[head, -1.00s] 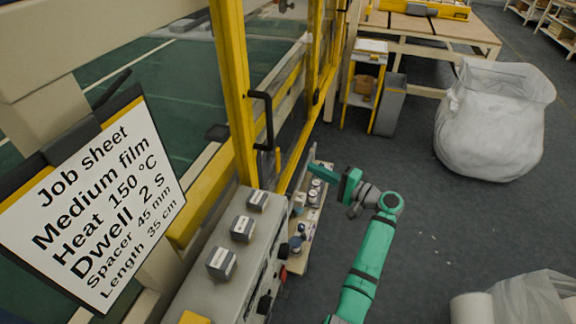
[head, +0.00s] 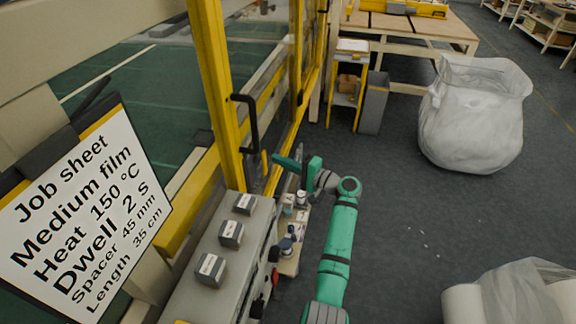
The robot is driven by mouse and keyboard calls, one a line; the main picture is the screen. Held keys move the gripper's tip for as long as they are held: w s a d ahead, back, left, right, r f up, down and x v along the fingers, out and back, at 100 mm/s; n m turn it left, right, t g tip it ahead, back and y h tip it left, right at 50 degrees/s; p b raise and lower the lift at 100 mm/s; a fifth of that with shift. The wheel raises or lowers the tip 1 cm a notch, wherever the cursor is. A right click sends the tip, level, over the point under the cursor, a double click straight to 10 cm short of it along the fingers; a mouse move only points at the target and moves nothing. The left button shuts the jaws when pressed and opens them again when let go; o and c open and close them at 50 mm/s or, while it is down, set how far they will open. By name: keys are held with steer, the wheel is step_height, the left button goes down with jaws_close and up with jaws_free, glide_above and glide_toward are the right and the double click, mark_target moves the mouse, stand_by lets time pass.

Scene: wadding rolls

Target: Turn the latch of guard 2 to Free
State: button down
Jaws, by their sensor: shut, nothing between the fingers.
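A yellow-framed guard (head: 212,85) with clear panels stands left of centre. A black handle (head: 248,122) is fixed to its post. A small yellow lever (head: 264,163), possibly the latch, shows below the handle. I cannot read a guard number or a Free mark. My green gripper (head: 278,160) is shut and empty. It points left, with its tips close to the yellow lever in the picture; I cannot tell whether they touch.
A grey control box (head: 205,300) with several labelled blocks stands below the guard. A narrow shelf (head: 290,265) with small containers is beside it. A job sheet (head: 85,215) is at left. A white bag (head: 472,115) stands on open floor at right.

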mark_target(264, 163)
steer(key=shift+s+a, duration=0.55)
steer(key=shift+s, duration=0.25)
steer(key=shift+s+a, duration=0.55)
steer(key=shift+s, duration=0.2)
steer(key=shift+d, duration=0.1)
